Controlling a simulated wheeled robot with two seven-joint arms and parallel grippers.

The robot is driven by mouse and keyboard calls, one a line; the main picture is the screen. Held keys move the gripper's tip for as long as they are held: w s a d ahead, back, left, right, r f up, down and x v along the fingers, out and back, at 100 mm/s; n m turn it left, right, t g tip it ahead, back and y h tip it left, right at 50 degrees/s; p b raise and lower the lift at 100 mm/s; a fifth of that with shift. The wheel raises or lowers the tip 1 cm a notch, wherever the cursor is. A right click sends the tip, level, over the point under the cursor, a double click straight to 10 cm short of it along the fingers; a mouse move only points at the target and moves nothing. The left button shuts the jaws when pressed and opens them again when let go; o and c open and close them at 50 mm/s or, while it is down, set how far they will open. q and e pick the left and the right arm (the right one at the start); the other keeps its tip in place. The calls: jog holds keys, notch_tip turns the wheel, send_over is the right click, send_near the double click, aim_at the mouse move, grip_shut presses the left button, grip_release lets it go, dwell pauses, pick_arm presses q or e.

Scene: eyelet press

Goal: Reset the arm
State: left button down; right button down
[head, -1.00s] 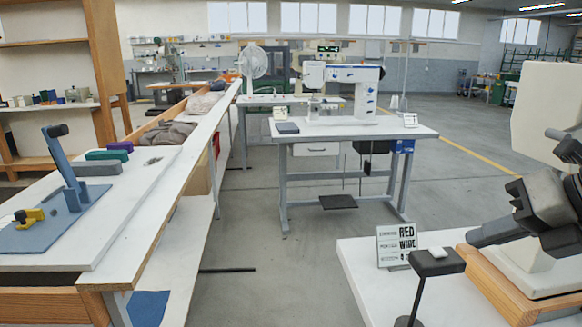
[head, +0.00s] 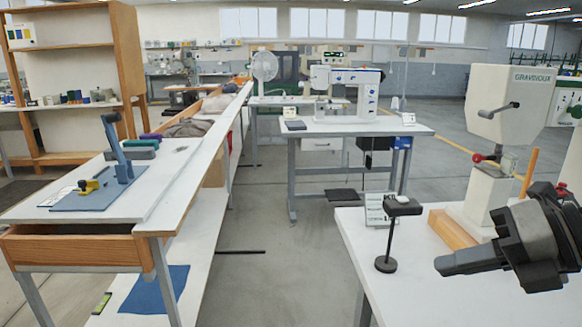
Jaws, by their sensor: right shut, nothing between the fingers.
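My right gripper (head: 445,265) comes in from the right edge. Its dark fingers are shut, point left and hold nothing. At left, a blue hand press (head: 118,150) with a raised lever stands on a blue mat (head: 92,200). My left gripper is out of view.
A black stand (head: 387,262) with a flat top and a small sign (head: 377,208) are on the white right table (head: 370,290), left of my gripper. A long white bench (head: 150,205) runs along the left. A sewing table (head: 350,127) stands beyond.

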jog(key=s+a+m+t+y, duration=0.1)
jog(key=a+m+y, duration=0.3)
jog(key=a+y, duration=0.35)
jog(key=d+f+m+t+h+p, duration=0.1)
jog(key=d+f+m+t+h, duration=0.1)
jog(key=f+m+t+h, duration=0.6)
jog(key=d+f+m+t+h, duration=0.3)
jog(key=f+m, duration=0.6)
jog(key=m, duration=0.7)
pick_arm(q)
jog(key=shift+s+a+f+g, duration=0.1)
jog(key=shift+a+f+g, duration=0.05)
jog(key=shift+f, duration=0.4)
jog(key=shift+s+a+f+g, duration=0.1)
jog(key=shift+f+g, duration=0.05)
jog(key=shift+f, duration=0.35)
pick_arm(e)
jog(key=s+a+f+m+g+h, duration=0.1)
jog(key=s+a+f+m+g, duration=0.1)
jog(key=f, duration=0.5)
jog(key=s+a+f+m+g+h, duration=0.1)
jog(key=s+a+f+m+g, duration=0.1)
jog(key=s+f+g, duration=0.3)
notch_tip(320, 180, down, 3)
jog(key=s+m, duration=0.1)
jog(key=s, duration=0.1)
jog(key=shift+s+a+h, duration=0.3)
jog(key=shift+h, duration=0.05)
jog(key=shift+r, duration=0.1)
